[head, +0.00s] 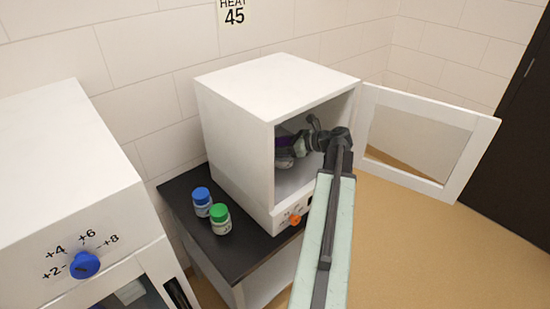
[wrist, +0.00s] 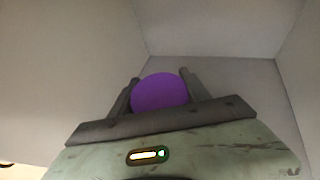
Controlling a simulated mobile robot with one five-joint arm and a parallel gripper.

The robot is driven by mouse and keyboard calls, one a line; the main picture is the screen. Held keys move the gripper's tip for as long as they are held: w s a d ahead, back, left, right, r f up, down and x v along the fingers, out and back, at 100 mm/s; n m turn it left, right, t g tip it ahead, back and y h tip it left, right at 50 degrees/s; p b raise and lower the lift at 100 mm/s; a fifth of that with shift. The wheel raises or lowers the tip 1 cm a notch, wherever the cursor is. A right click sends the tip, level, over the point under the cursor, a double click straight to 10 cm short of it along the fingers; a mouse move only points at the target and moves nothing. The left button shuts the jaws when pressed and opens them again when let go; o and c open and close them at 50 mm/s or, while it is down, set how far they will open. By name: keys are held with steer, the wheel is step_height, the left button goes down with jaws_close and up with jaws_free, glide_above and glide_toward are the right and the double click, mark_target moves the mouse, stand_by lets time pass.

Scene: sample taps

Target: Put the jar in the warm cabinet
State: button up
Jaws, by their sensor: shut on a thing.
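The warm cabinet (head: 236,135) is a white box on a dark-topped stand, with its door (head: 372,171) swung open to the right. An orange knob (head: 295,219) sits on its lower front. My arm reaches through the opening, and my gripper (head: 292,146) is inside the cabinet. In the wrist view my gripper (wrist: 158,88) is shut on a jar with a purple lid (wrist: 160,92), between its two fingers. Grey inner walls surround it. The jar's body is mostly hidden, and I cannot tell whether it touches the cabinet floor.
A blue-lidded jar (head: 202,203) and a green-lidded jar (head: 220,220) stand on the dark stand top (head: 180,192), left of the cabinet. A white unit with a blue dial (head: 85,265) stands at the left. A sign (head: 234,12) reads HEAT 45. Floor is clear at the right.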

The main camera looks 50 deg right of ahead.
step_height(320, 180, down, 4)
steer(key=b, duration=0.4)
steer(key=shift+w+f, duration=0.1)
steer(key=shift+w, duration=0.05)
steer(key=shift+r, duration=0.25)
steer(key=shift+f, duration=0.2)
steer(key=o, duration=1.5)
steer(key=shift+r, duration=0.1)
steer(key=shift+d+r+p, duration=0.1)
steer(key=shift+r+p, duration=0.2)
steer(key=p+v, duration=0.4)
steer(key=v, duration=0.7)
steer(key=shift+s+d, duration=0.1)
steer(key=shift+s, duration=0.3)
